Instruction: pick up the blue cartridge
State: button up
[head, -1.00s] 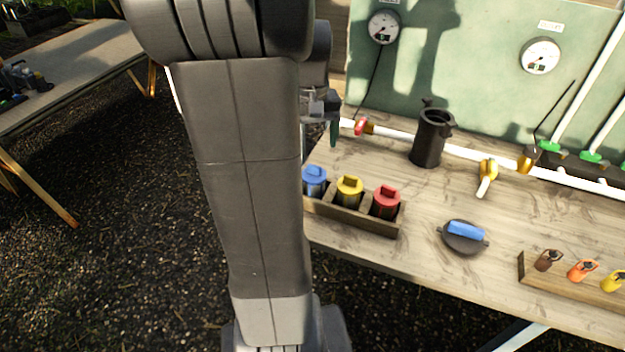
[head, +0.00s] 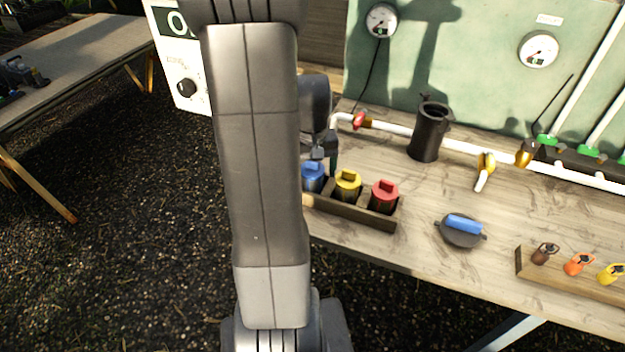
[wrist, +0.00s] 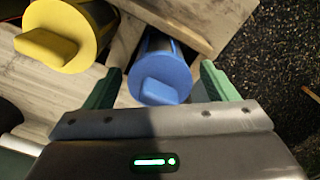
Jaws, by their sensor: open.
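The blue cartridge (head: 313,178) stands in the left slot of a wooden rack (head: 350,213) on the bench. It has a round blue cap with a raised grip and a dark body. In the wrist view the blue cartridge (wrist: 160,75) lies ahead, between the lines of my two green fingers. My gripper (wrist: 158,88) is open, with a finger on each side of the blue cap and no visible contact. In the head view my arm hides part of the gripper, just above and behind the blue cartridge.
Yellow (head: 347,185) and red (head: 384,197) cartridges stand in the same rack, the yellow one beside the blue. A black cylindrical housing (head: 427,132), a dark lid with a blue handle (head: 463,227) and white piping (head: 400,130) are on the bench. Open bench lies right of the rack.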

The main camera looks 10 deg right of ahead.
jog(key=c, duration=1.1)
notch_tip(320, 180, up, 10)
jog(key=shift+r, duration=0.1)
jog(key=shift+r, duration=0.1)
jog(key=shift+r+p, duration=2.2)
jog(key=shift+r, duration=0.15)
